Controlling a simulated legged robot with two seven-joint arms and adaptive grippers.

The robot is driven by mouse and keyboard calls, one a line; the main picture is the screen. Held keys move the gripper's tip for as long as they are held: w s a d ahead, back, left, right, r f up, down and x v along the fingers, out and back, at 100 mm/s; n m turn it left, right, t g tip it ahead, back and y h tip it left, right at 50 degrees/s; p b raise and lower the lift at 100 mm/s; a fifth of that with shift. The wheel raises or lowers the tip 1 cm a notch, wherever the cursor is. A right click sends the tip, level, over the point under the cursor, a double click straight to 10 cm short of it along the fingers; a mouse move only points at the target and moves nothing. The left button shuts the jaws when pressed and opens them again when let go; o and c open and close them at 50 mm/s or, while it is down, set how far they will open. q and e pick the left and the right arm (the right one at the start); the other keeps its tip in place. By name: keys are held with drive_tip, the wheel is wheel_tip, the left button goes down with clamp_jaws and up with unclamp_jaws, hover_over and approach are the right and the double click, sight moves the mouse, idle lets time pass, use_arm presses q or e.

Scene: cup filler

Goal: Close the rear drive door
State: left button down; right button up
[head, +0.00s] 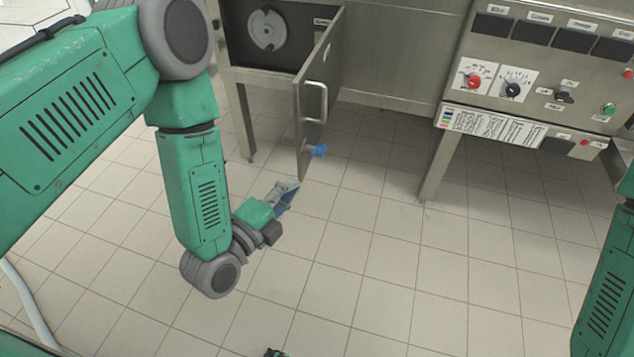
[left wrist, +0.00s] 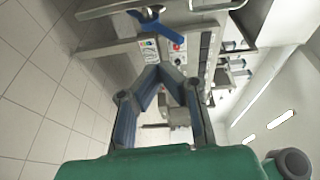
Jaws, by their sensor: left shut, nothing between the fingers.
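The drive door (head: 318,78) is a grey metal panel on the cabinet. It stands open, swung out toward me, with a bar handle (head: 316,102) and a blue latch knob (head: 320,150) on its face. Inside the opening a round metal disc (head: 267,30) shows. My left gripper (head: 289,190) is below and a little left of the door's lower edge, apart from it, shut and empty. In the left wrist view the shut blue fingers (left wrist: 168,76) point toward the blue knob (left wrist: 148,28), with a gap between. My right gripper is not clearly visible.
A control panel (head: 540,65) with knobs and buttons stands to the right of the door, above a metal leg (head: 440,165). The tiled floor (head: 400,270) is clear. A small dark object at the head view's bottom edge is too cut off to identify.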

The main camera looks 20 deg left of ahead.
sight(305, 154)
use_arm(q)
drive_tip(key=w+b, duration=0.4)
drive_tip(key=w, duration=0.5)
drive_tip(key=shift+w+d+r+m, duration=0.25)
drive_tip(key=shift+m, duration=0.05)
use_arm(e)
drive_tip(key=f, duration=0.2)
drive_tip(key=d+f, duration=0.1)
drive_tip(key=f, duration=0.1)
drive_tip(key=shift+s+f, duration=0.15)
drive_tip(key=shift+f, duration=0.05)
use_arm(q)
drive_tip(key=shift+a, duration=0.15)
use_arm(e)
drive_tip(key=shift+a, duration=0.1)
